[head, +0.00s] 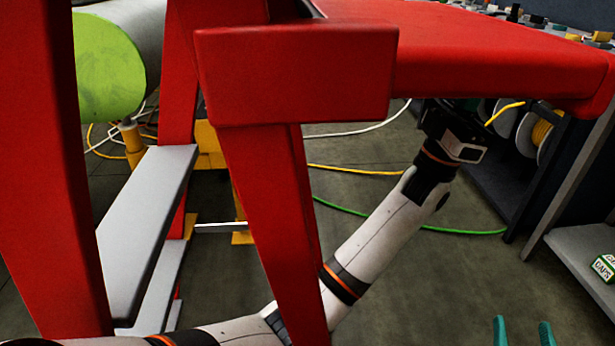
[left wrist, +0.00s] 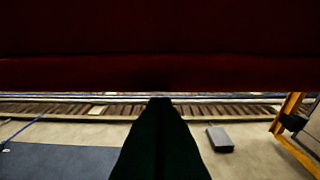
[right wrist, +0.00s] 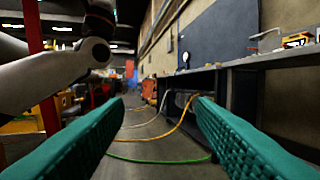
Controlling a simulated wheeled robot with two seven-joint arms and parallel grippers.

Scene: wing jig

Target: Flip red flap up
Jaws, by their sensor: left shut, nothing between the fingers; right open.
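The red flap (head: 480,50) is a broad red panel reaching right from the red frame, and it looks about level in the head view. In the left wrist view its dark red underside (left wrist: 160,45) fills the top. My left arm reaches up beneath the flap, and its wrist shows just under the flap's front edge. My left gripper (left wrist: 160,100) is shut and empty, its fingertips close to the flap's lower edge. I cannot tell whether they touch. The flap hides these fingers in the head view. My right gripper (head: 523,325) is open and empty, low at the right, away from the flap.
A red post (head: 270,210) with a red block (head: 295,75) stands in front of my left arm. A grey beam (head: 145,230) and a green-ended cylinder (head: 105,65) are at left. Shelving with cable reels (head: 535,135) stands at right. Cables, including a green one (head: 440,228), cross the floor.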

